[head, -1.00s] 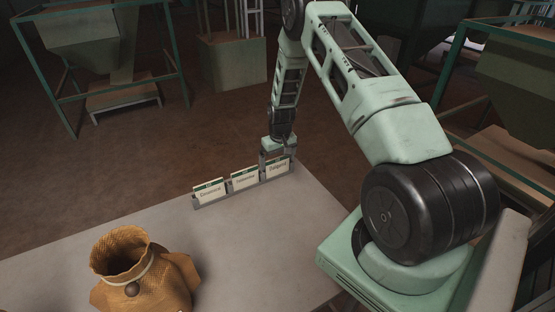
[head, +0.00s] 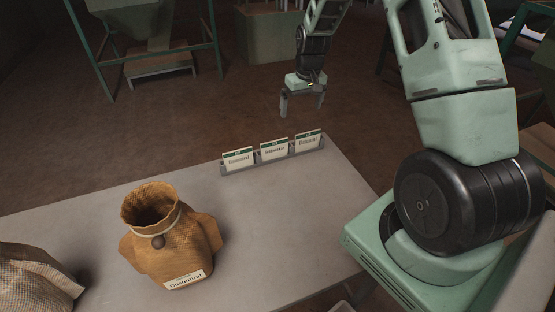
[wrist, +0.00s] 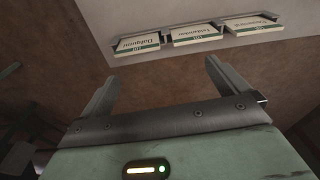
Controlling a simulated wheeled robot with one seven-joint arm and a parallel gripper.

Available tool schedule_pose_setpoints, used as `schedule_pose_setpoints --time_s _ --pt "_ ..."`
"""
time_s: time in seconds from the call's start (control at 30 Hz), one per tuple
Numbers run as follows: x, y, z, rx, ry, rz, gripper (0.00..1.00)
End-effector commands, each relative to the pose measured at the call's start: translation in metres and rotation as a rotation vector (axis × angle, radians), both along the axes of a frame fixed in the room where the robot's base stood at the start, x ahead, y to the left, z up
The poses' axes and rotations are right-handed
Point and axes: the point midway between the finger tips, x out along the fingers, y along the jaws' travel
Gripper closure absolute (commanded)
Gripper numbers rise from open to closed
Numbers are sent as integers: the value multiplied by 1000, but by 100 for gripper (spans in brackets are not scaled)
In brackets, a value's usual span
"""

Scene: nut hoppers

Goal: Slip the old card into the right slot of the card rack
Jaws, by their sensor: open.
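The grey card rack (head: 273,160) stands at the table's far edge with a white, green-topped card in each slot: left card (head: 239,158), middle card (head: 274,149) and right card (head: 309,140). Their print is too small to read surely, and I cannot tell which is the old card. My gripper (head: 302,109) is open and empty, above and beyond the rack's right end, clear of the cards. In the wrist view my gripper (wrist: 160,72) shows nothing between its fingers. The rack (wrist: 190,46) appears ahead of them, with the right card (wrist: 138,44) at the left.
A tan open sack (head: 172,245) with a label stands on the grey table (head: 285,215). A second woven sack (head: 35,280) is cut off at the lower left. The table between sack and rack is clear. Green-framed hoppers (head: 140,20) stand behind on the brown floor.

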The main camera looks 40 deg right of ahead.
Motion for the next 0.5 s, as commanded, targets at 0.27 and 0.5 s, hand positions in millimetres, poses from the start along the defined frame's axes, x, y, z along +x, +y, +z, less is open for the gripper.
schedule_pose_setpoints --time_s 0.27,0.5 --pt "-33 168 63 62 6 246 0" --pt "-123 289 107 78 36 495 0"
